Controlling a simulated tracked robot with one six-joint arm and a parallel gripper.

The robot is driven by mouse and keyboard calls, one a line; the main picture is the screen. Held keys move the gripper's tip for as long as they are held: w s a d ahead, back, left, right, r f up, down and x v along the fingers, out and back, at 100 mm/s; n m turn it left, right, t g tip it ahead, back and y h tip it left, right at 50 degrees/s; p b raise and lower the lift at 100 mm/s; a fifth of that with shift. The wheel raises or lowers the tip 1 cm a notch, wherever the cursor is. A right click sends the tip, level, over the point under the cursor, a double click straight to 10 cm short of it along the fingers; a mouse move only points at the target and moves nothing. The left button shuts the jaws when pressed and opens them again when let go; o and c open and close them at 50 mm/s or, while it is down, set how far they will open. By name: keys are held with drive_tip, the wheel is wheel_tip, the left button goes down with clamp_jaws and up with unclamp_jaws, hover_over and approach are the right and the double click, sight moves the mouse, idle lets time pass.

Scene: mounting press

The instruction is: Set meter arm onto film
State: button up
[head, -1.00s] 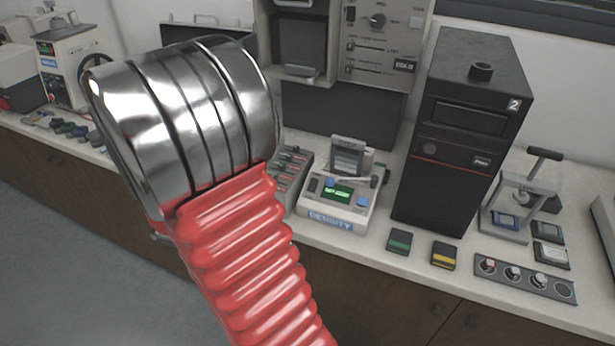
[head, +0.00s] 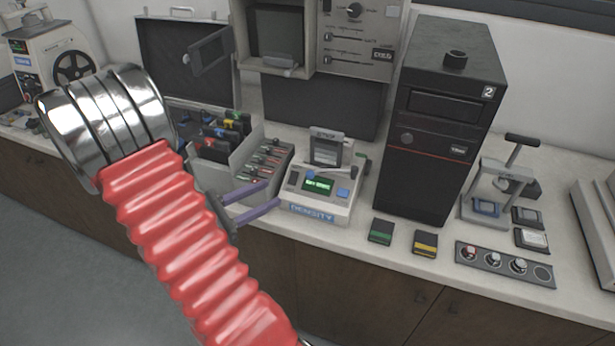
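The density meter (head: 318,209) is a pale box labelled DENSITY, with a lit green display (head: 318,183) and a blue button (head: 343,192). A grey upright part with a slotted face (head: 326,150) stands at its back. The meter arm appears to be the thin grey piece (head: 345,166) across its upper right; I cannot tell whether it is raised or lowered. No film is clear to me on the meter. My gripper (head: 273,194) has two purple fingers, spread apart, with nothing seen between them. Its fingertips are just left of the meter; contact cannot be judged.
A grey holder with colored cartridges (head: 222,137) and a switch bank (head: 262,165) stand left of the meter. A tall black tower (head: 432,140) stands right. Green (head: 381,231) and yellow (head: 425,243) blocks lie near the counter's front edge. My red arm covers the left.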

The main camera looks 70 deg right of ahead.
sight(309, 175)
drive_tip(key=shift+x, duration=6.95)
drive_tip(key=shift+c, duration=0.4)
clamp_jaws()
